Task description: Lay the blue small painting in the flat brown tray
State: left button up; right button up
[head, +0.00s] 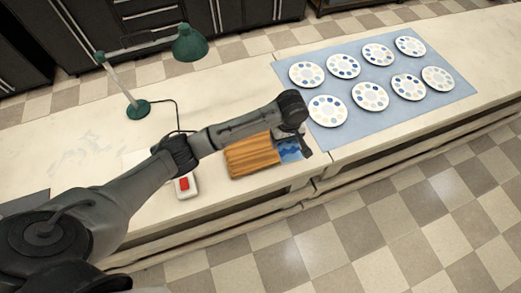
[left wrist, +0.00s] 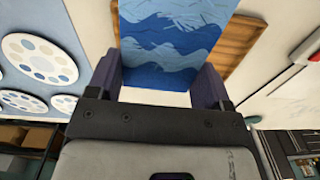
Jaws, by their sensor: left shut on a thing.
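The small blue painting (left wrist: 172,42), with darker and lighter wave bands, is between the two fingers of my left gripper (left wrist: 160,85) in the left wrist view. In the head view the painting (head: 289,151) shows as a blue patch under the gripper (head: 302,146), at the right end of the flat brown tray (head: 252,157). The tray is wooden and lies near the counter's front edge. In the wrist view its wood (left wrist: 240,38) shows behind the painting on both sides. I cannot tell whether the painting touches the tray. My right gripper is not in view.
A blue mat (head: 350,99) with several round white palettes lies right of the tray. A green desk lamp (head: 188,44) stands behind my left arm. A white device with a red button (head: 184,184) sits left of the tray, close to the arm.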

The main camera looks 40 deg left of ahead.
pick_arm(q)
jog(key=f, duration=0.1)
jog(key=a+f, duration=0.1)
jog(key=shift+s+a+f+n, duration=0.1)
jog(key=shift+s+f+n, duration=0.1)
jog(key=shift+f+n, duration=0.2)
send_over(258, 143)
notch_tip(258, 143, down, 6)
jog(key=shift+a+f, duration=0.1)
jog(key=shift+f, duration=0.15)
jog(key=shift+s+f, duration=0.1)
jog(key=shift+f, duration=1.9)
jog(key=shift+f, duration=0.15)
jog(key=o, duration=1)
